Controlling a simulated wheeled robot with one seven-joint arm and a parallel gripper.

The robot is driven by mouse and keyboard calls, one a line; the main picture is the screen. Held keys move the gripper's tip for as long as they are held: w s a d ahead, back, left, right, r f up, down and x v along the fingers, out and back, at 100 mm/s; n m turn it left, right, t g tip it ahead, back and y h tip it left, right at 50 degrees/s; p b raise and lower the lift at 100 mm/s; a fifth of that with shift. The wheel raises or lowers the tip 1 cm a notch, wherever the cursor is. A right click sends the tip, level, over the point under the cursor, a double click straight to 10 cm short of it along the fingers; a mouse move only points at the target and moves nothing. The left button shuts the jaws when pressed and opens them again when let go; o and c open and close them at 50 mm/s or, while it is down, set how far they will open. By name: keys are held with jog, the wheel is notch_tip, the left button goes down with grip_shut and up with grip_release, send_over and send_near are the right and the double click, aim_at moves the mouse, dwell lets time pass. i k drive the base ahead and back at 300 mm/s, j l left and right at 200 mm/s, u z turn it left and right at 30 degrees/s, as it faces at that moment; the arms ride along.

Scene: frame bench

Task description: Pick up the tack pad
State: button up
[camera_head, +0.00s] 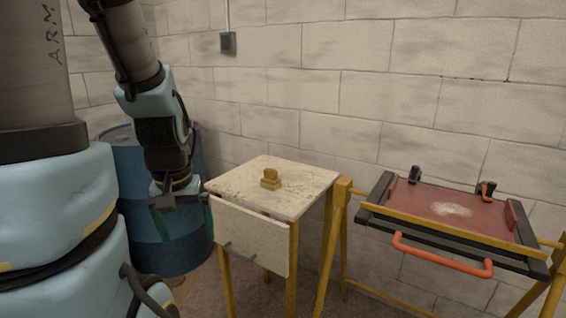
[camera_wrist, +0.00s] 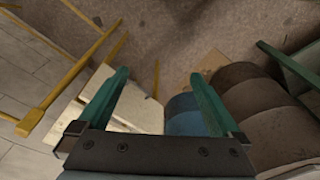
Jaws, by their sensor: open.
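The tack pad appears to be the small yellow block with a rounded upper part (camera_head: 270,180). It sits near the middle of the worn cream top of a small stand (camera_head: 300,203) with yellow legs. My gripper (camera_head: 181,224) hangs to the left of the stand, apart from the pad, in front of the blue drum. In the wrist view, its two green fingers (camera_wrist: 160,76) are spread wide with nothing held between them. The pad does not show in the wrist view; part of the pale stand (camera_wrist: 140,112) does.
The blue drum (camera_head: 150,235) stands left of the cabinet-like stand, whose front panel (camera_head: 248,240) has a dark handle. At right, a yellow-legged frame holds a red panel (camera_head: 450,207) with an orange bar handle (camera_head: 440,262). A block wall closes the back.

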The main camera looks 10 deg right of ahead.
aim_at(270, 182)
jog(key=z, duration=1.55)
jog(key=l+u, duration=0.1)
jog(key=u, duration=2.6)
jog(key=k+u, duration=0.4)
jog(key=k, duration=0.55)
